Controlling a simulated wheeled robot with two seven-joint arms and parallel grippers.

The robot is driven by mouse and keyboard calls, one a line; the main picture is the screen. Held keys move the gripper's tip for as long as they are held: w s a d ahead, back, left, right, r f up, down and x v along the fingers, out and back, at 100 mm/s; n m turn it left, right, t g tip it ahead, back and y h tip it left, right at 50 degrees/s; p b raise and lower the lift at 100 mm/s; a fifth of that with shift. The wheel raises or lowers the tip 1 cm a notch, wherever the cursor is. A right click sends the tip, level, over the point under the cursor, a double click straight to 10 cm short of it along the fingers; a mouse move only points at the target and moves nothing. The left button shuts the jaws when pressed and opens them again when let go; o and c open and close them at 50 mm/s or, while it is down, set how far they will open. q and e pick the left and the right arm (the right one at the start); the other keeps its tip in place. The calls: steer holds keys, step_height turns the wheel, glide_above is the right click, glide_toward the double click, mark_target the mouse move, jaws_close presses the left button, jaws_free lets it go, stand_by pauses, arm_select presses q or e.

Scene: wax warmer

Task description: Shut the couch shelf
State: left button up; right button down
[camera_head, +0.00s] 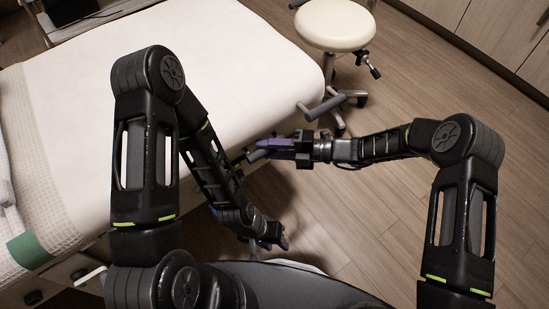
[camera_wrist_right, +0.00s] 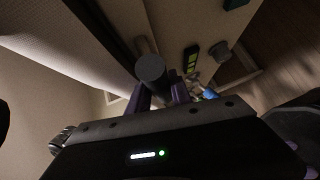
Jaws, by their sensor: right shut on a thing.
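The couch (camera_head: 240,70) has a white cover, and its near right side drops down beside my grippers. My right gripper (camera_head: 264,147) is at that side edge, with its purple fingers closed on a dark round handle (camera_head: 257,155). In the right wrist view the handle's dark cylinder (camera_wrist_right: 151,68) stands between the purple fingers (camera_wrist_right: 160,96), in front of the couch's side. The shelf itself is mostly hidden by the couch and my arms, so I cannot tell how far it is out. My left gripper (camera_head: 283,243) is low beside the couch, apart from the handle; its finger opening is too small to judge.
A cream round stool (camera_head: 335,25) on a wheeled base stands behind my right gripper. Wooden floor (camera_head: 420,80) is free to the right. Cabinets (camera_head: 505,35) line the back right.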

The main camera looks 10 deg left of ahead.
steer(key=c, duration=1.3)
jaws_free()
steer(key=shift+s+d, duration=0.1)
steer(key=d, duration=0.5)
steer(key=d+r, duration=0.1)
steer(key=d, duration=0.1)
steer(key=shift+w+d+p, duration=0.35)
steer(key=shift+w, duration=0.05)
